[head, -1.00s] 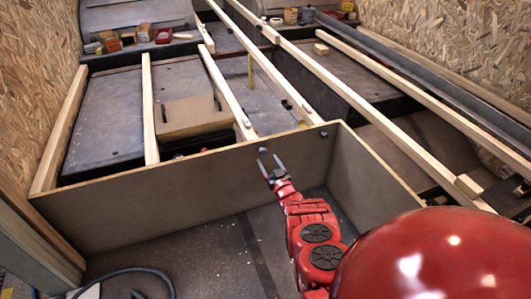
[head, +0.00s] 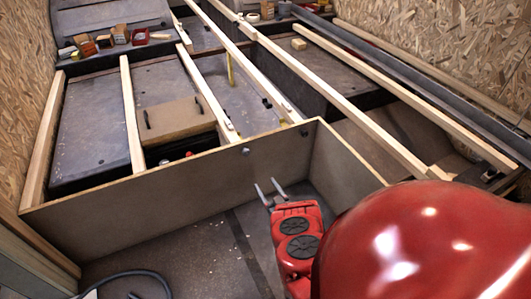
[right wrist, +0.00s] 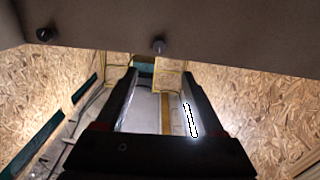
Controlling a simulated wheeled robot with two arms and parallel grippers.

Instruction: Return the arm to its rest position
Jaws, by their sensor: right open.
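My right arm is red and comes up from the bottom of the head view. Its gripper (head: 271,188) is open, with two grey fingers apart and nothing between them. It is in front of the brown panel (head: 150,190), low in the floor space. In the right wrist view the two dark fingers (right wrist: 160,95) are spread, with only the background between them. A dark panel edge with two round knobs crosses the top of that view. My left gripper is not in the head view.
Wooden slats (head: 133,115) run across grey boxes behind the panel. A side panel (head: 340,165) closes the right side near my arm. A dark hose (head: 130,272) lies on the floor at lower left. Small boxes (head: 104,41) stand at the back left. Chipboard walls flank both sides.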

